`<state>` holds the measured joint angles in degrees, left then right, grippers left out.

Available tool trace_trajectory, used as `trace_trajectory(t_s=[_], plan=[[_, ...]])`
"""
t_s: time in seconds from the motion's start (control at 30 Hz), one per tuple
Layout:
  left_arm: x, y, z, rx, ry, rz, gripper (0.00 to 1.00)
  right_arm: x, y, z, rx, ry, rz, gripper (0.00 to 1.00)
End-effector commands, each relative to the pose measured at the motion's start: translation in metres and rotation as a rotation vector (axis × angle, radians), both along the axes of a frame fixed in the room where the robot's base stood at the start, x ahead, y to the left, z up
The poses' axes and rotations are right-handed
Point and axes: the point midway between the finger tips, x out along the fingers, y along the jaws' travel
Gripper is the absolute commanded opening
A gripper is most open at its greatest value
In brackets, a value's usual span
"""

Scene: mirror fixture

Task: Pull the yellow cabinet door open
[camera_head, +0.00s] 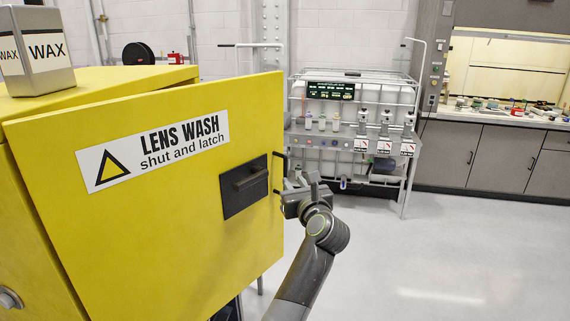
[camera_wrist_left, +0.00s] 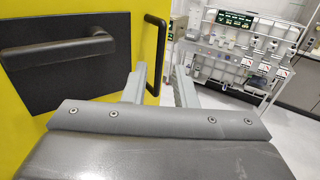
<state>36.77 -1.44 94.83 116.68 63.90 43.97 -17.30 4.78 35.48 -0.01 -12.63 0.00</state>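The yellow cabinet door (camera_head: 160,240) fills the left of the head view. It stands at an angle to the cabinet (camera_head: 110,82), and its right edge reaches past the cabinet top. It carries a "LENS WASH shut and latch" label (camera_head: 152,150), a dark latch plate with a lever (camera_head: 245,186), and a black bar handle (camera_head: 281,165) near its right edge. My left gripper (camera_head: 302,188) is at that edge by the bar. In the left wrist view its fingers (camera_wrist_left: 160,85) are apart, with the bar (camera_wrist_left: 163,50) showing between them; contact is unclear. My right gripper is out of view.
A metal WAX container (camera_head: 40,58) stands on the cabinet top. A wire-frame cart (camera_head: 350,125) with bottles stands behind, and a grey counter (camera_head: 490,155) is at the back right. The floor (camera_head: 450,255) at the right is clear.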

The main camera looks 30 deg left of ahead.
Motion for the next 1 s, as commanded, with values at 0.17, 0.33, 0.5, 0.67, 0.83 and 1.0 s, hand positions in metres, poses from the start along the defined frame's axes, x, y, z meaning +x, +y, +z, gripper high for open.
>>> trace_trajectory(t_s=[0.17, 0.33, 0.5, 0.67, 0.83, 1.0], plan=[[0.026, 0.026, 0.004, 0.005, 0.002, 0.003, 0.25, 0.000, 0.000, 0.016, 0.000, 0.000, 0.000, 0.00], [0.046, 0.045, 0.003, 0.003, 0.001, 0.002, 0.25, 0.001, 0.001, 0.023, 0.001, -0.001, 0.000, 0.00], [0.058, 0.056, 0.001, 0.003, 0.001, 0.001, 0.25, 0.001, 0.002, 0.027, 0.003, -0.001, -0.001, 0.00], [0.063, 0.061, 0.000, 0.001, 0.000, 0.000, 0.25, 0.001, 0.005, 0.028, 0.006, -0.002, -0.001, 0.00], [0.063, 0.061, 0.000, 0.002, -0.001, 0.000, 0.25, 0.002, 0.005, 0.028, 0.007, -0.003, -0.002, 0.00], [0.063, 0.061, 0.000, 0.001, 0.000, 0.000, 0.17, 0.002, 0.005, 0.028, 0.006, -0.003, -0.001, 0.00]])
